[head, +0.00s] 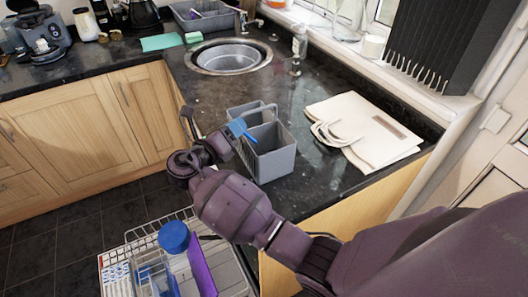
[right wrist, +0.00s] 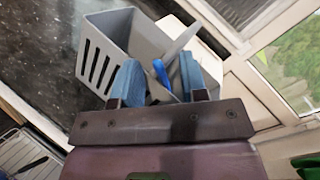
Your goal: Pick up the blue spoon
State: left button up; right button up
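The blue spoon shows as a thin bright blue strip (head: 249,137) at the grey caddy in the head view. In the right wrist view its blue part (right wrist: 160,73) lies between my fingers; the rest is hidden. The grey caddy (head: 275,163), with compartments and a handle, stands on the dark counter; it also shows in the right wrist view (right wrist: 105,45). My right gripper (head: 238,128) is over the caddy's near left side. In the right wrist view its blue-padded fingers (right wrist: 160,84) are apart, with space beside the spoon. My left gripper is not in view.
A cream bag (head: 365,130) lies right of the caddy. A round sink (head: 230,58) is behind it. An open dishwasher rack (head: 120,270) with a blue-lidded container (head: 174,238) is below the counter's front edge. Counter between sink and caddy is mostly clear.

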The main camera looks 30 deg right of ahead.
grip_shut()
dwell(0.4)
